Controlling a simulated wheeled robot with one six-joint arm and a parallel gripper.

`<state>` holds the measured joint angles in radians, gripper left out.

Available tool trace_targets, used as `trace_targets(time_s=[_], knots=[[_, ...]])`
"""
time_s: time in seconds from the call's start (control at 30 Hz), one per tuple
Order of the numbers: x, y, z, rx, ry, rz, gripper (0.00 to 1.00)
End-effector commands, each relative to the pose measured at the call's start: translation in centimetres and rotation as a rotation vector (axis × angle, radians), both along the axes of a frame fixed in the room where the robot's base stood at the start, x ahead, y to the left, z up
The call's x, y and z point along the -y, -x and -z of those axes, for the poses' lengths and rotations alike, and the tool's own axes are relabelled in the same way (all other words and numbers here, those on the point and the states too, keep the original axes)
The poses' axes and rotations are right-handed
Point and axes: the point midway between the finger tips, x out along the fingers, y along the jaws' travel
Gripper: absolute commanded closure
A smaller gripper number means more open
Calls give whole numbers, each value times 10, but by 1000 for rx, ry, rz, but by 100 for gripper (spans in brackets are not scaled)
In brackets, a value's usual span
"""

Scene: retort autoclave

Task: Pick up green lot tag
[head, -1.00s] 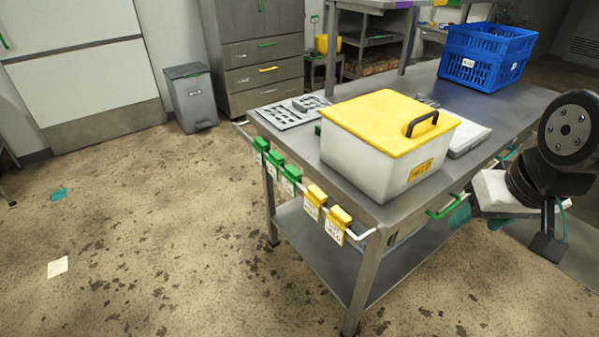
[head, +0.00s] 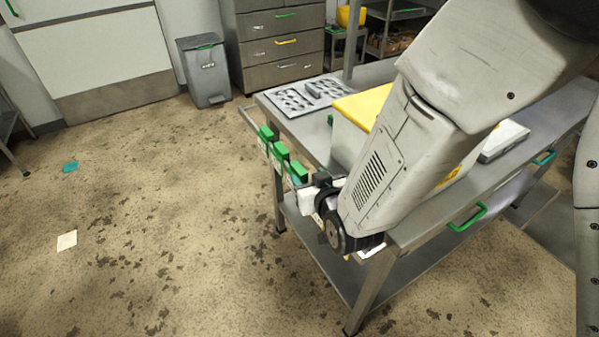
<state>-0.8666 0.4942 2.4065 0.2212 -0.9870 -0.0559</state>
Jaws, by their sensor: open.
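Several green lot tags hang in a row on the rail along the table's left end. In the head view, the far green tag (head: 266,136) and the middle green tag (head: 280,155) show clearly. The nearest green tag (head: 299,171) is partly covered by my gripper (head: 309,190). My gripper is low at the rail, close beside this nearest tag. It is open, but its fingers are small and partly hidden, and I cannot tell whether they touch the tag. The yellow tags are hidden behind my arm.
The steel table (head: 436,232) carries a box with a yellow lid (head: 362,106), mostly behind my arm, and a grey tray (head: 290,98). A green handle (head: 467,218) juts from its near side. A grey bin (head: 205,70) stands behind.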

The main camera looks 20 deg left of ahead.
Motion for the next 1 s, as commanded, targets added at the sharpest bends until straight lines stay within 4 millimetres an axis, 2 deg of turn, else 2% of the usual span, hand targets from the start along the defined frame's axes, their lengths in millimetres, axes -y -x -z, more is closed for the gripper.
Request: trace_targets(time_s=[0.43,0.73,0.77,0.9,0.93,1.0], knots=[[-31,-42,28,-2,1,1,48],[-33,-47,30,-2,1,3,48],[-33,-47,30,-2,1,3,54],[-33,-47,29,-2,1,3,92],[-33,-47,29,-2,1,3,97],[-32,-47,29,-2,1,4,98]])
